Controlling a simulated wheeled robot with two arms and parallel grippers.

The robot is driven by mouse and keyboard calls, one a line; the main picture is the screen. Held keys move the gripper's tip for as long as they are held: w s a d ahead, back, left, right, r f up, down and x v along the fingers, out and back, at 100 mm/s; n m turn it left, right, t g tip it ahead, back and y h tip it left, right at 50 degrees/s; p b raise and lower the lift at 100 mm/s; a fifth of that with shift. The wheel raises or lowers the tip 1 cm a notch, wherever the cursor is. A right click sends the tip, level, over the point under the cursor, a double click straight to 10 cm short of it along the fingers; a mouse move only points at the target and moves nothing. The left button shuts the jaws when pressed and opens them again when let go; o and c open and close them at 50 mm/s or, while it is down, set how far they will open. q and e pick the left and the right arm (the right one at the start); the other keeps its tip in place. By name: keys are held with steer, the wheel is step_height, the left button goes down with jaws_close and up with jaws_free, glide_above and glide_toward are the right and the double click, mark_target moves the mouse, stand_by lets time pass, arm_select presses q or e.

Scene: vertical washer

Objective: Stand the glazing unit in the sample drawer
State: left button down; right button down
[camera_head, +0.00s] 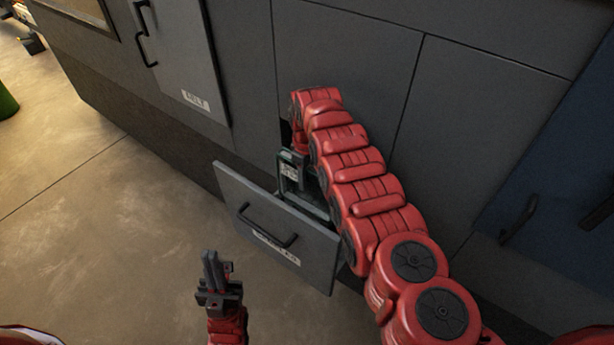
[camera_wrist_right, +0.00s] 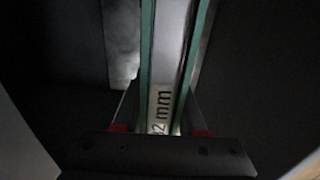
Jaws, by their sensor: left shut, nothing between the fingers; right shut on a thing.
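The glazing unit (camera_head: 290,174) shows as a small piece with greenish edges and a pale label, at the open sample drawer. My left gripper (camera_head: 213,262) is shut and empty, in front of the drawer.
The grey cabinet wall (camera_head: 345,50) rises behind the drawer. A labelled grey door (camera_head: 180,55) with a dark handle is at upper left. A blue panel (camera_head: 560,150) with a handle is at right. The floor (camera_head: 100,230) at left is clear.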

mark_target(307, 198)
steer(key=shift+w+f+b, duration=0.1)
steer(key=shift+f+b, duration=4.55)
steer(key=shift+f, duration=0.15)
steer(key=shift+c, duration=2.2)
jaws_free()
steer(key=shift+o, duration=0.2)
steer(key=shift+f, duration=0.1)
